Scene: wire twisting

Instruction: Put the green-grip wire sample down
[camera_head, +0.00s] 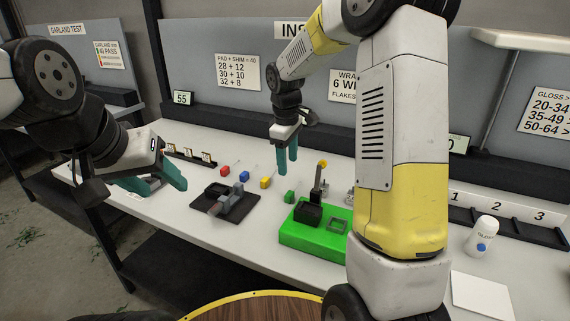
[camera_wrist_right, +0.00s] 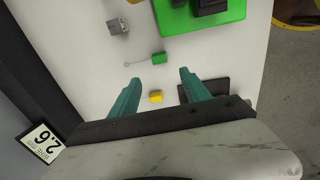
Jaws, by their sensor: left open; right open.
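The green-grip wire sample (camera_head: 290,196) lies on the white table, left of the green fixture. In the right wrist view its green grip (camera_wrist_right: 160,57) lies flat, with its thin wire pointing left. My right gripper (camera_head: 287,168) is open with its fingers pointing down, above and behind the sample in the head view. In the right wrist view nothing is between its fingertips (camera_wrist_right: 159,78), and the green grip lies beyond them. My left gripper (camera_head: 160,182) is open at the table's left part, away from the sample.
Red (camera_head: 225,171), blue (camera_head: 244,176) and yellow (camera_head: 265,182) grip samples lie in a row. A dark twisting device (camera_head: 237,200) stands before them. The green fixture (camera_head: 302,238) carries an upright post. A white bottle (camera_head: 482,238) stands at right.

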